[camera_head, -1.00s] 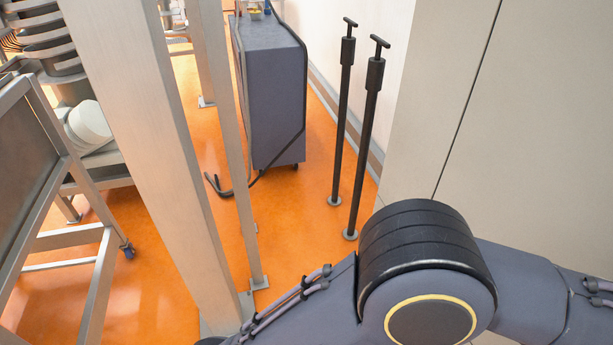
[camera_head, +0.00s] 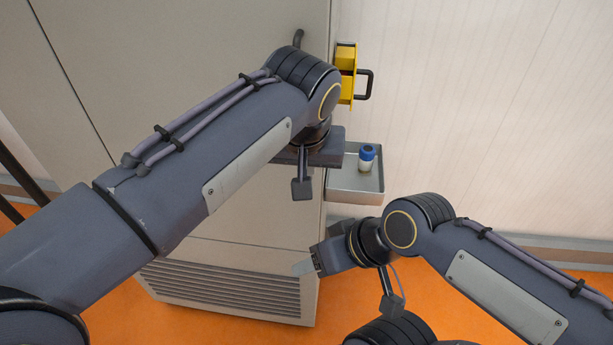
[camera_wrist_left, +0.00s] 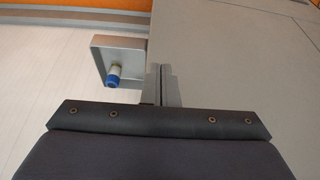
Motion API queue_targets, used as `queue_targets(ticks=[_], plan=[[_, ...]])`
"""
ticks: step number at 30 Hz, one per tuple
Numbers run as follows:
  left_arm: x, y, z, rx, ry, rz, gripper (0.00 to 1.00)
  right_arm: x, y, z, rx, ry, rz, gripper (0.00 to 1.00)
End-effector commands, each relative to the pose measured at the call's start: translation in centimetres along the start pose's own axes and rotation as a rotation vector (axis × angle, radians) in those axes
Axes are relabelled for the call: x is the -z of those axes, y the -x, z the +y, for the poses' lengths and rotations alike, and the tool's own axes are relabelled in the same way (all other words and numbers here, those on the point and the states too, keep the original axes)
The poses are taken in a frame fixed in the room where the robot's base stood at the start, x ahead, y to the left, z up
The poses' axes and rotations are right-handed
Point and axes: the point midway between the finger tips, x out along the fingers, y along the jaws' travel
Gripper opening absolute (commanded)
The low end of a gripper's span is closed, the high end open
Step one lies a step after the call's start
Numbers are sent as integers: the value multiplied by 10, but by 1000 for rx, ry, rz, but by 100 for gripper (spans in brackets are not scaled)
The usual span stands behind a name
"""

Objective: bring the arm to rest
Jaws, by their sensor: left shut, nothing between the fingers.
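My left arm reaches in from the left in the head view. Its gripper (camera_head: 322,152) is beside the front of a tall grey cabinet (camera_head: 190,60), close to a small metal tray (camera_head: 345,196). In that view its fingers are hidden behind its own dark body. The left wrist view shows the left fingers (camera_wrist_left: 164,88) together, with nothing between them. The tray (camera_wrist_left: 101,47) is just to their left there. My right gripper (camera_head: 307,267) is low in front of the cabinet, its pale tip pointing left; whether its fingers are apart cannot be made out.
A blue-and-white bottle (camera_head: 367,157) stands in the tray. A yellow piece with a black handle (camera_head: 349,75) is above the tray. The cabinet has a vent grille (camera_head: 225,285) low down. Orange floor is open at the bottom, and a pale wall (camera_head: 480,110) is on the right.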

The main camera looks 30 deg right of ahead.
Motion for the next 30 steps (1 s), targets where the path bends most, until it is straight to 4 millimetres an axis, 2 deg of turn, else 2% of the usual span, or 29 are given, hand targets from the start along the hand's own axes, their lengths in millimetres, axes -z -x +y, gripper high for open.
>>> queue_targets(ticks=[8,10,11,14,17,18,20,21,23,24,26,27,30], plan=[[0,7,0,-1,0,-1,0,0,0,0,0,0,-1,58],[-1,9,-9,-3,9,-1,0,0,0,0,0,0,-1,58],[-1,12,-16,-6,17,0,0,0,0,0,0,0,-1,58],[-9,23,-58,-20,64,3,0,0,0,0,0,0,-1,58],[-31,39,-122,-42,140,9,0,0,0,0,0,0,-1,58],[-45,45,-148,-52,176,13,0,0,0,0,0,0,-1,58],[-70,53,-187,-65,234,22,0,0,0,0,0,0,-1,58],[-90,58,-210,-72,273,29,0,0,0,0,0,0,-1,58],[-122,64,-240,-82,331,42,0,0,0,0,0,0,-1,58],[-145,67,-256,-87,372,54,0,0,0,0,0,0,-1,58],[-180,70,-276,-92,432,72,0,0,0,0,0,0,-1,58],[-204,71,-286,-93,473,85,0,0,0,0,0,0,-1,58],[-264,69,-300,-89,577,122,0,0,0,0,0,0,-1,58]])
